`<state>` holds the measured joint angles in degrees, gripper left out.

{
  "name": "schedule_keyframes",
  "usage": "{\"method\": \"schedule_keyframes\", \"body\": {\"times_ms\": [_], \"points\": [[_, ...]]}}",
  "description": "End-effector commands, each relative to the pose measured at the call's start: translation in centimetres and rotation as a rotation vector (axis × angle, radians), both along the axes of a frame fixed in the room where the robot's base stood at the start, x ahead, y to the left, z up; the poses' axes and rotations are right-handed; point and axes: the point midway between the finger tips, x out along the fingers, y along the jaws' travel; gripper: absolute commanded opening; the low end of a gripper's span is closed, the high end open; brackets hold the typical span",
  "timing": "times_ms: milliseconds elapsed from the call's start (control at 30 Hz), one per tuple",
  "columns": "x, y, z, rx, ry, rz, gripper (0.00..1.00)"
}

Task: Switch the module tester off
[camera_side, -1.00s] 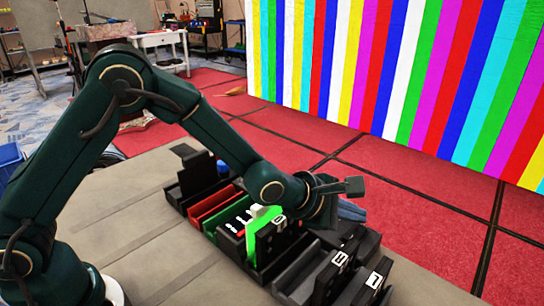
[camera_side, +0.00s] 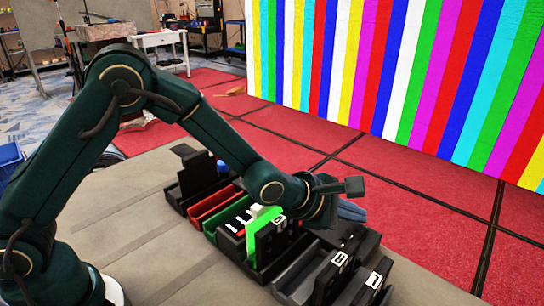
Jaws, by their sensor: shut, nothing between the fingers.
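The likely module tester (camera_side: 283,243) is a black unit with a white-marked upright plate, in the middle of the row on the table. A bright green panel (camera_side: 262,239) stands at its left side. Small white and red parts (camera_side: 236,229) sit just left of the green panel; I cannot tell which is the switch. My gripper (camera_side: 308,218) is shut and empty, low over the right side of this unit. Its fingertips are mostly hidden, so I cannot tell whether they touch the unit.
Red and green trays (camera_side: 208,202) and a black holder (camera_side: 187,164) stand to the left. Black modules with white digits (camera_side: 338,262) stand in a grey tray at front right. The beige table (camera_side: 120,210) is clear at left. A striped video wall (camera_side: 400,80) stands behind.

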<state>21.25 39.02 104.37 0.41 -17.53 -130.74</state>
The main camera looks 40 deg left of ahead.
Motion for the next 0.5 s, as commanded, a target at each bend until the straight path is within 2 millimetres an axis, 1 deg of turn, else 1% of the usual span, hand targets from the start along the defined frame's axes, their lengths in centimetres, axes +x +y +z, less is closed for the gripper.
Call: {"method": "schedule_keyframes", "body": {"times_ms": [333, 500], "points": [[0.14, 0.03, -0.85, 0.001, 0.0, 0.001, 0.0], [0.14, 0.02, -0.85, 0.0, 0.0, 0.0, 0.0]]}}
